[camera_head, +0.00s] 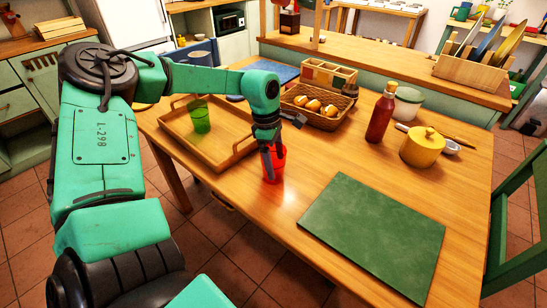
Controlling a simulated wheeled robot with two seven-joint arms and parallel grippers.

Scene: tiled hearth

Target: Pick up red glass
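The red glass (277,168) is a see-through red tumbler standing upright on the wooden table, just right of the tray. My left gripper (269,167) points down at it from above, with its dark fingers at the glass's left side and rim. The fingers overlap the glass in the picture, and I cannot tell whether they are closed on it. The glass looks as if it rests on the table. My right gripper is not in view.
A wooden tray (232,158) with a green glass (200,116) stands to the left. A green board (372,232) lies to the right. Behind are a bread basket (322,121), a red bottle (380,117) and a yellow pot (422,149). The table's front edge is close to the glass.

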